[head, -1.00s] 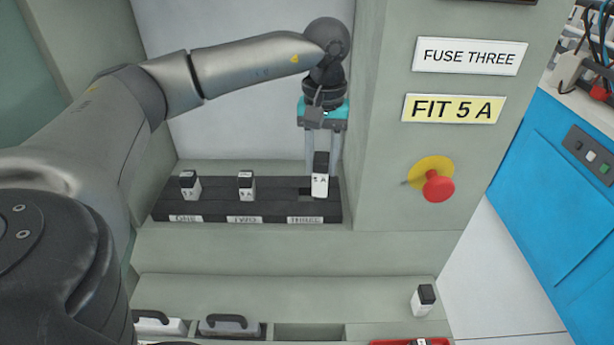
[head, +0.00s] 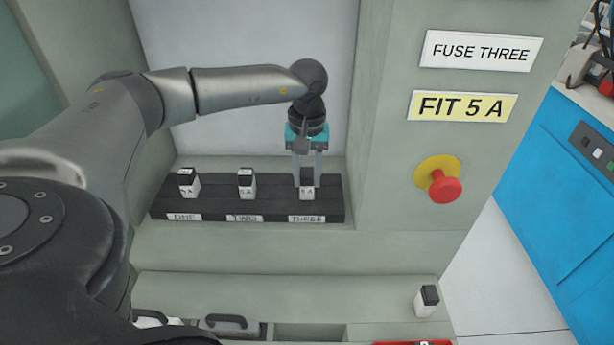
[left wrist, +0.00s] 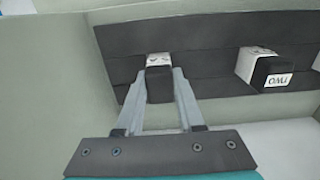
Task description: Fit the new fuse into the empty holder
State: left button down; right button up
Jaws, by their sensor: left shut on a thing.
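The new fuse (head: 306,193), white with a 5 A mark, stands upright at the holder marked THREE on the black fuse block (head: 270,209). My left gripper (head: 307,184) points down over it and is shut on it, one finger on each side. In the left wrist view the fuse's dark cap (left wrist: 160,88) lies between the fingers. Its lower end is down at the block, but I cannot tell how deep it sits. My right gripper is not in view.
Fuses stand in holder ONE (head: 189,184) and holder TWO (head: 246,185). Another fuse (head: 427,301) stands on the lower ledge. The panel with the red button (head: 445,189) rises to the right of the block. A red tray edge (head: 412,343) shows below.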

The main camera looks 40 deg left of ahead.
pick_arm(q)
jog(key=shift+f, duration=0.15)
jog(key=c, duration=0.5)
grip_release()
jog(key=shift+r, duration=0.3)
notch_tip(320, 180, up, 12)
jog(key=shift+f+p, duration=0.15)
jog(key=shift+p, duration=0.55)
jog(key=shift+d+f, duration=0.1)
